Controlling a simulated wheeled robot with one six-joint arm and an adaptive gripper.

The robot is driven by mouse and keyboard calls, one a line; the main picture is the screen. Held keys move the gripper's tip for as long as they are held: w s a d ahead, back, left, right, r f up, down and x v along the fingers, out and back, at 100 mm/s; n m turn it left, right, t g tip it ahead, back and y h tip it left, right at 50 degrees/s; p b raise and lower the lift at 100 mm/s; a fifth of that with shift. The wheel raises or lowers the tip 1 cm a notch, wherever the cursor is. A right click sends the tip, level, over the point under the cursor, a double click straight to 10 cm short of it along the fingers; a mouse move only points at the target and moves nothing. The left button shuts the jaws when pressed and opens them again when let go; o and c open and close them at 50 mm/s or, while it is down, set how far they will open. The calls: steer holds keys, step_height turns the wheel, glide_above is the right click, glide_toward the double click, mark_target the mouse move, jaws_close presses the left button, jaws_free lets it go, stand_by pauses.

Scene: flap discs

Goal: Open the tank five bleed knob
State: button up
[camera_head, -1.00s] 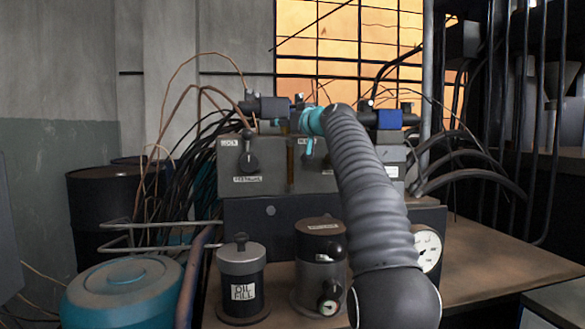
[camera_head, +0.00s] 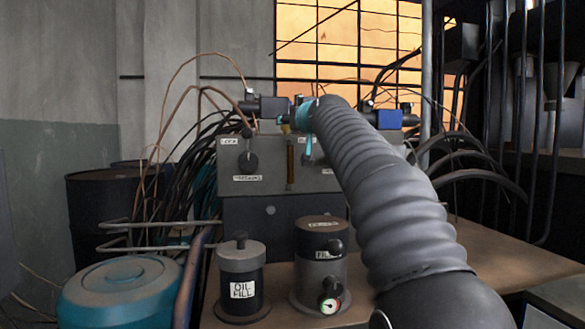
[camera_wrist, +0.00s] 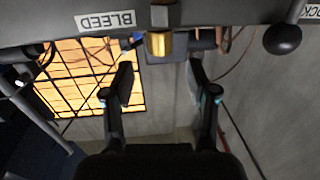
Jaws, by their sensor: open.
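In the wrist view, a BLEED label (camera_wrist: 106,21) shows upside down on a grey panel at the top. A brass, block-like fitting (camera_wrist: 159,43) sits to the right of this label; I cannot tell whether it is the bleed knob. My gripper (camera_wrist: 162,72) is open, its two dark fingers apart below the brass fitting, with nothing held between them. No tank five marking is readable.
A black ball knob (camera_wrist: 283,38) is at the wrist view's upper right. In the head view, an oil fill canister (camera_head: 240,275) and a filter canister (camera_head: 320,262) stand before the box. A teal drum (camera_head: 122,285) is lower left. Cables crowd both sides.

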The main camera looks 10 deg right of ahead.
steer(key=s+b, duration=0.2)
steer(key=s, duration=0.5)
step_height(320, 180, down, 9)
steer(key=s+a+n+g+y, duration=0.1)
steer(key=a+g, duration=0.1)
steer(key=g, duration=0.1)
steer(key=shift+s+n+y, duration=0.3)
steer(key=shift+y, duration=0.1)
